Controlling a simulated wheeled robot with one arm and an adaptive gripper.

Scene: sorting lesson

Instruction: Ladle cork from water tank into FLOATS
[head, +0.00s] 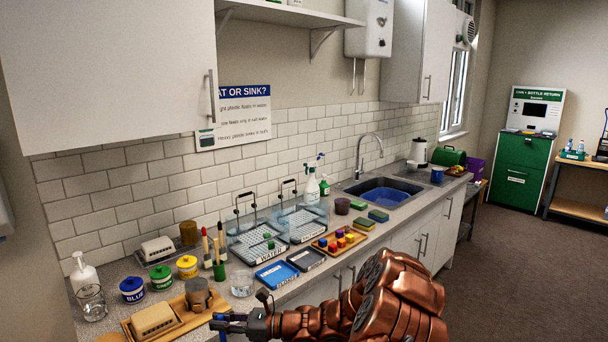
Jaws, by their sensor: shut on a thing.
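The clear water tank (256,256), labelled WATER, stands on the counter with a mesh basket and an upright black handle. Small green pieces (269,240) show in it; I cannot make out a cork there. A blue tray (268,283) with a white label too small to read sits just in front of the tank; a dark tray (318,253) with a label lies right of it. I cannot tell for sure which is FLOATS. My gripper (215,321) is low at the counter's front edge, left of and nearer than the trays.
A second clear tank (303,238) stands right of the first. A wooden tray (352,233) of coloured blocks lies beyond the dark tray. A glass beaker (242,286), paint pots (187,267) and a wooden board (190,327) crowd the left. The sink (384,194) is farther right.

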